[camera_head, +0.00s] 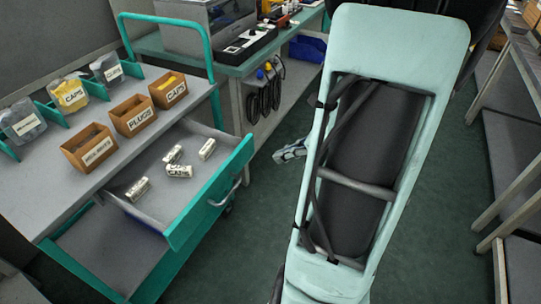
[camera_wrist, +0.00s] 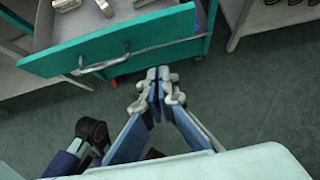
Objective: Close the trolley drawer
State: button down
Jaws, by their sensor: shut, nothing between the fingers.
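The trolley drawer (camera_head: 212,196) is pulled well out of the trolley (camera_head: 40,200), with its green front facing right. It holds several small labelled blocks. A grey bar handle (camera_head: 226,190) is on the front; the handle also shows in the wrist view (camera_wrist: 104,58), as does the drawer's green front (camera_wrist: 150,35). My gripper (camera_wrist: 158,78) is shut and empty, just beyond the drawer front's lower right corner in the wrist view, and looks apart from it. In the head view my gripper (camera_head: 291,150) is partly hidden behind my arm, to the right of the drawer.
The trolley top carries wooden boxes (camera_head: 134,115) labelled plugs and caps, and several bagged parts (camera_head: 68,92). A green-topped bench (camera_head: 235,68) stands behind. Shelving (camera_head: 510,150) is at the right.

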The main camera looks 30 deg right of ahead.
jog(key=shift+w+a+f+b, duration=0.5)
jog(key=shift+w+a+f, duration=0.45)
jog(key=shift+w, duration=0.5)
jog(key=shift+w+a+f+b, duration=0.5)
jog(key=shift+w+a+f, duration=0.2)
jog(key=shift+w+f, duration=0.55)
jog(key=shift+w+a+f+b, duration=0.5)
jog(key=shift+w+a+f, duration=0.35)
jog(key=shift+w, duration=0.75)
jog(key=p, duration=0.3)
send_near(181, 143)
jog(key=w+a+f, duration=0.1)
jog(key=w, duration=0.1)
jog(key=w+a, duration=0.1)
jog(key=w+a+f, duration=0.1)
jog(key=w, duration=0.1)
jog(key=shift+w+f, duration=0.3)
jog(key=shift+w+a+r, duration=0.1)
jog(key=shift+w, duration=0.15)
jog(key=shift+w+r, duration=0.1)
